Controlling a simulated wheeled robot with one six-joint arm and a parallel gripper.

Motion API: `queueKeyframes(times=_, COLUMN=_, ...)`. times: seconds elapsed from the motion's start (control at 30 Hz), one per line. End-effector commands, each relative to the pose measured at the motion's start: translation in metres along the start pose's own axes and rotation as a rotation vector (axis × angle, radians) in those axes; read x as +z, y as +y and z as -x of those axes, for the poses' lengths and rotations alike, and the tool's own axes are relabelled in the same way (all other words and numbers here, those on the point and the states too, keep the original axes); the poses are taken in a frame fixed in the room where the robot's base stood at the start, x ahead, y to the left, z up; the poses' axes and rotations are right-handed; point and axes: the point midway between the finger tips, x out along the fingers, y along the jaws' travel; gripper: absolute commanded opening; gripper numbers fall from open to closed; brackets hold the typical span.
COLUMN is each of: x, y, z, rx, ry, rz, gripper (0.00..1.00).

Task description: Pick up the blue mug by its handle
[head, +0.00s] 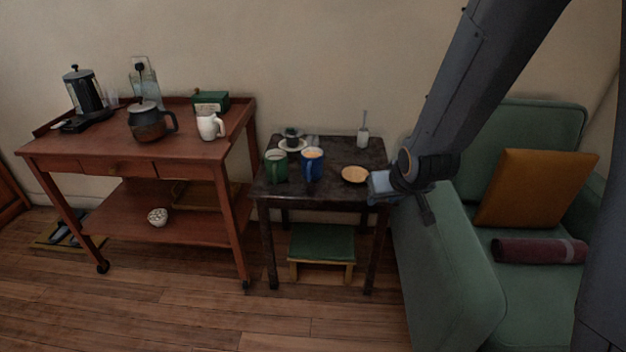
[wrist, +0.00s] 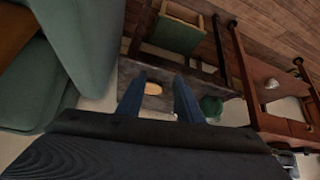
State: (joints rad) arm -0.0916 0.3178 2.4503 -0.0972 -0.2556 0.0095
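The blue mug (head: 318,170) stands upright on the small dark table (head: 340,190) in the head view. It holds something orange-brown, and its handle faces the front. My gripper (head: 378,184) is at the table's right front edge, to the right of the mug and apart from it. In the wrist view my gripper (wrist: 159,80) has its two blue-grey fingers spread, with no object held between them. I cannot make out the blue mug in the wrist view; the right finger may hide it.
A green mug (head: 275,166) stands just left of the blue mug. A shallow bowl (head: 355,175) lies between the blue mug and my gripper. A cup on a saucer (head: 293,146) and a white holder (head: 363,138) stand behind. A green armchair (head: 450,270) flanks the table's right side.

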Motion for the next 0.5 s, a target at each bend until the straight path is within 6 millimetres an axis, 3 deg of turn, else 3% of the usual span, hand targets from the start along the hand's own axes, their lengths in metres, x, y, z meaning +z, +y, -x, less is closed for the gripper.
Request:
queueKeyframes(times=0.03, x=-0.005, y=-0.009, z=-0.037, rx=-0.016, ry=0.068, rz=0.021, gripper=0.33)
queueKeyframes(times=0.2, x=-0.041, y=-0.04, z=-0.109, rx=-0.077, ry=0.335, rz=0.075, gripper=0.33)
queueKeyframes(times=0.33, x=-0.059, y=-0.067, z=-0.15, rx=-0.137, ry=0.536, rz=0.101, gripper=0.33)
queueKeyframes(times=0.5, x=-0.069, y=-0.097, z=-0.18, rx=-0.214, ry=0.757, rz=0.114, gripper=0.33)
